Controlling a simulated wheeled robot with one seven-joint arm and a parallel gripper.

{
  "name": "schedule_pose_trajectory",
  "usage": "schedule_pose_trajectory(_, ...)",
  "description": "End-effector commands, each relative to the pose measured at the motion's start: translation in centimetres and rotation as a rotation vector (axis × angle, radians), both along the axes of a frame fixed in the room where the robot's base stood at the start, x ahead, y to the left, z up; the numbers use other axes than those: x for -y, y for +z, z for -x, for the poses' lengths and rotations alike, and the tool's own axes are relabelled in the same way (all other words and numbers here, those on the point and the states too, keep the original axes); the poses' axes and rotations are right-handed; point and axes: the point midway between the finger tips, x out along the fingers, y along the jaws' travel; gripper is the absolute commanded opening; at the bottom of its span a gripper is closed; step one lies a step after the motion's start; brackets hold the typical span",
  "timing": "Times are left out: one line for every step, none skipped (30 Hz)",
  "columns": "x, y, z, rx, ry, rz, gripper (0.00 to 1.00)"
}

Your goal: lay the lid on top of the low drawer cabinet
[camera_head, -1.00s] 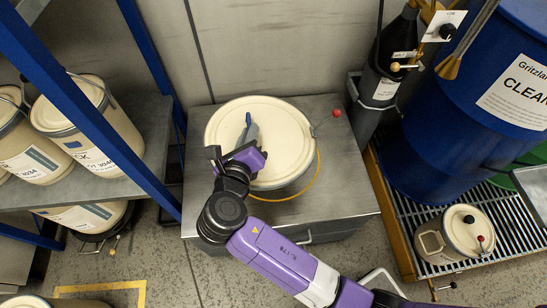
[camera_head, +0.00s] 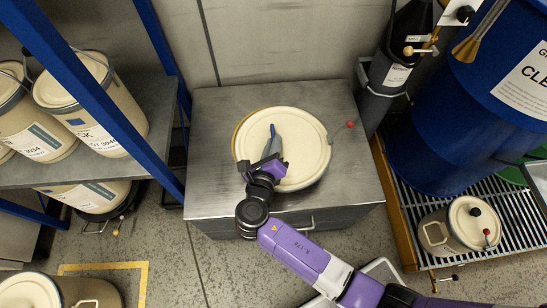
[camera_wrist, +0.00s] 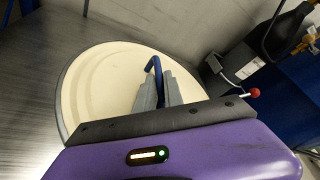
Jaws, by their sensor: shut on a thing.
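My gripper hides part of the lid's near side.
A blue-framed shelf with several cream pails (camera_head: 85,90) stands at the left. A blue drum (camera_head: 440,120) and a small cream can (camera_head: 455,228) stand on a grating at the right. A dark cylinder (camera_head: 390,75) stands behind the cabinet's right. The cabinet top's left part is clear.

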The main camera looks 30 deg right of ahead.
Motion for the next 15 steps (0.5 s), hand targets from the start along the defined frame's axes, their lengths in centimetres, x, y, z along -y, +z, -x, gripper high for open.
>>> schedule_pose_trajectory(0.0, -1.0, -0.1, 0.002, 0.001, 0.001, 0.0)
schedule_pose_trajectory(0.0, -1.3, -0.1, 0.002, 0.001, 0.001, 0.0)
schedule_pose_trajectory(0.0, -1.6, -0.1, 0.001, 0.0, 0.001, 0.0)
schedule_pose_trajectory(0.0, -1.8, -0.1, 0.001, 0.0, 0.001, 0.0)
schedule_pose_trajectory(0.0, -1.9, -0.1, 0.002, 0.0, 0.0, 0.0)
schedule_pose_trajectory(0.0, -2.0, -0.1, 0.002, 0.0, 0.0, 0.0)
schedule_pose_trajectory(0.0, -2.1, -0.1, 0.002, 0.0, 0.0, 0.0)
schedule_pose_trajectory(0.0, -2.3, -0.1, 0.002, 0.0, 0.0, 0.0)
schedule_pose_trajectory(0.0, -2.6, -0.1, 0.002, 0.0, 0.0, 0.0)
schedule_pose_trajectory(0.0, -2.9, 0.0, 0.002, 0.0, 0.0, 0.0)
schedule_pose_trajectory(0.0, -3.3, 0.0, 0.001, 0.0, 0.001, 0.0)
schedule_pose_trajectory(0.0, -3.9, 0.0, 0.001, 0.001, 0.002, 0.0)
schedule_pose_trajectory(0.0, -4.4, -0.1, 0.001, 0.001, 0.002, 0.0)
schedule_pose_trajectory(0.0, -4.9, 0.0, 0.001, 0.001, 0.002, 0.0)
schedule_pose_trajectory(0.0, -5.5, 0.0, 0.001, 0.002, 0.001, 0.0)
